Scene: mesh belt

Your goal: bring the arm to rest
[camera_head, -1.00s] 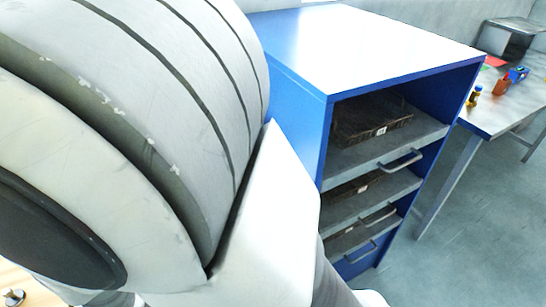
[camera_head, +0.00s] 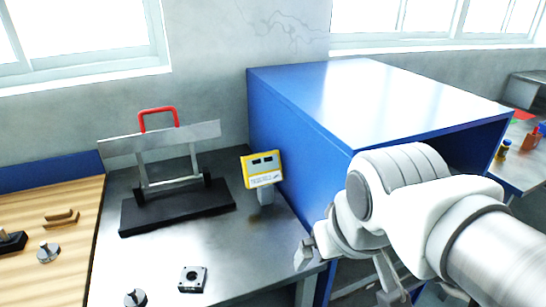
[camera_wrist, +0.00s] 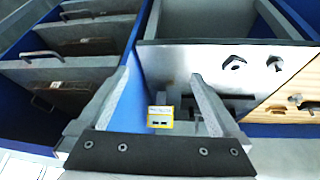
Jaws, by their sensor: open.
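My arm (camera_head: 400,200) reaches in from the lower right of the head view, bent in front of the blue cabinet. My gripper (camera_wrist: 160,80) shows in the wrist view with its two fingers spread wide apart and nothing held between them. Beyond the fingers are the yellow display box (camera_wrist: 160,117) and the metal table top (camera_wrist: 185,58).
The blue cabinet (camera_head: 300,130) with drawers stands close behind my arm. Left of it, a metal table (camera_head: 235,255) bears a black-based fixture with red handle (camera_head: 178,208), a yellow display box (camera_head: 262,170), a square block (camera_head: 192,279) and a knob (camera_head: 135,298).

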